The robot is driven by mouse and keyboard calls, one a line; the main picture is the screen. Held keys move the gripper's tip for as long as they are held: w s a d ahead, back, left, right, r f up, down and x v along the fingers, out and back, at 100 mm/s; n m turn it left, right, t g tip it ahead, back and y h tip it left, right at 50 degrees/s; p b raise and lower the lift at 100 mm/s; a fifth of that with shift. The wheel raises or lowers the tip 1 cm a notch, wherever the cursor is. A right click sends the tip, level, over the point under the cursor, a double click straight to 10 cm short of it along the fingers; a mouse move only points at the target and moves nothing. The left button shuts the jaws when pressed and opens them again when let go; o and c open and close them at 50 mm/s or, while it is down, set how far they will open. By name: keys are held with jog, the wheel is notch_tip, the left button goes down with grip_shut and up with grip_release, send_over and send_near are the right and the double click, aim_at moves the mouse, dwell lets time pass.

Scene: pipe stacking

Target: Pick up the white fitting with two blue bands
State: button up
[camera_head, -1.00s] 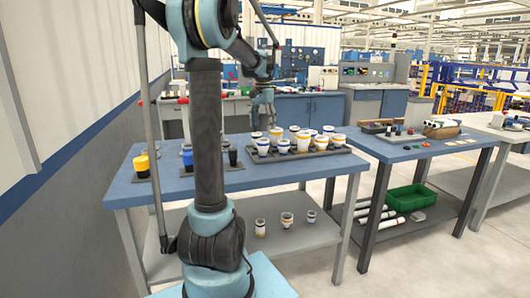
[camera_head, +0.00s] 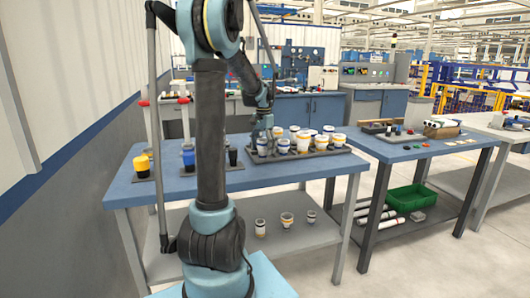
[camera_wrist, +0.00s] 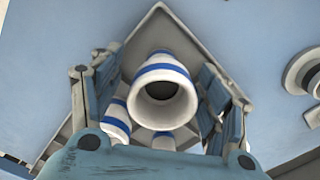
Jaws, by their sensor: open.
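In the wrist view, a white fitting with two blue bands (camera_wrist: 165,68) stands between the fingers of my gripper (camera_wrist: 158,82), its round opening facing the camera. My gripper is open, with a finger on either side of the fitting; I cannot tell whether either touches it. Two other white fittings, one with blue bands (camera_wrist: 115,124) and one partly hidden (camera_wrist: 163,142), show closer to the palm. In the head view my gripper (camera_head: 263,132) is low over the left end of the grey tray (camera_head: 318,154), partly covering the fittings there.
More white fittings with yellow or dark bands (camera_head: 303,143) crowd the tray to the right. Yellow, blue and black cups (camera_head: 188,158) stand on the left of the blue table (camera_head: 170,188). Several fittings (camera_head: 287,219) sit on the lower shelf. A green bin (camera_head: 411,198) is under the right table.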

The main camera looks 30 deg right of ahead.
jog(key=c, duration=1.2)
notch_tip(320, 180, up, 10)
